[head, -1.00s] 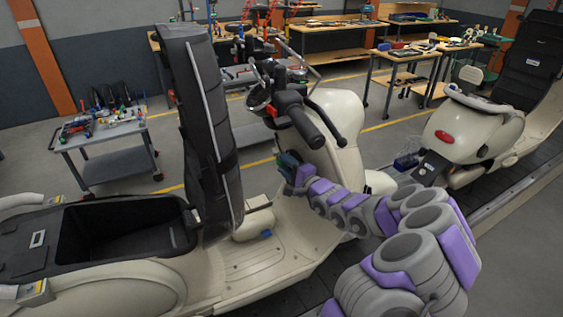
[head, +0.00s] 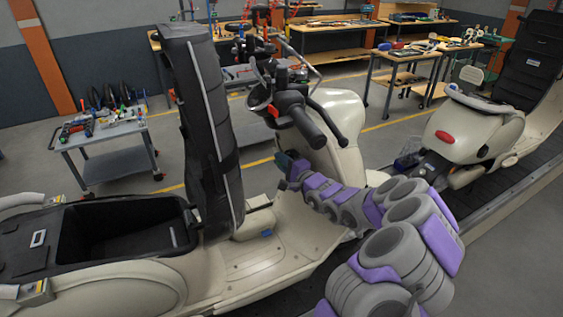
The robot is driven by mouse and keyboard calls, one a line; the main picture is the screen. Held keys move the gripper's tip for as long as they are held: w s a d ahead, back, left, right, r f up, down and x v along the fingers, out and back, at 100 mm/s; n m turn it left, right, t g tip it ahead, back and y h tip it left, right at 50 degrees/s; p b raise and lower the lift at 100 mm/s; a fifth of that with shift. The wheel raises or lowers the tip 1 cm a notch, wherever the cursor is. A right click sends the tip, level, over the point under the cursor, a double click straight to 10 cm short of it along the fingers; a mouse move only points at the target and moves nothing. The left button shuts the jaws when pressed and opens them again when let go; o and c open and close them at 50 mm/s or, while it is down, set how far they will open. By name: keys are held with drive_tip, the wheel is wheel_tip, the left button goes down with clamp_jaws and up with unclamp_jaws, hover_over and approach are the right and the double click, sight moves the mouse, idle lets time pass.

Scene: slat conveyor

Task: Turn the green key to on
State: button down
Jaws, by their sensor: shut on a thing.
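The cream scooter (head: 335,120) stands on the slat conveyor with its seat raised. My gripper (head: 283,161) is at the inner side of its front shield, below the handlebar (head: 300,118). The gripper is small and dark in this view, seen from behind. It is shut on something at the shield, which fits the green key. The key itself is hidden by the gripper, so its angle cannot be told.
The raised black seat (head: 205,130) stands just left of my gripper, with the open storage box below it. The handlebar grip hangs close above my arm. A second scooter (head: 470,140) stands at the right. A tool cart (head: 100,130) is at the far left.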

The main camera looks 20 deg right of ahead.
drive_tip(key=c, duration=1.6)
unclamp_jaws()
drive_tip(key=shift+c, duration=0.2)
clamp_jaws()
drive_tip(key=shift+a, duration=0.1)
drive_tip(key=shift+f+b, duration=0.15)
drive_tip(key=shift+b, duration=0.3)
drive_tip(key=t+b, duration=0.2)
drive_tip(key=b, duration=0.2)
drive_tip(key=shift+b, duration=0.4)
drive_tip(key=shift+t+b, duration=0.4)
drive_tip(key=shift+b, duration=0.05)
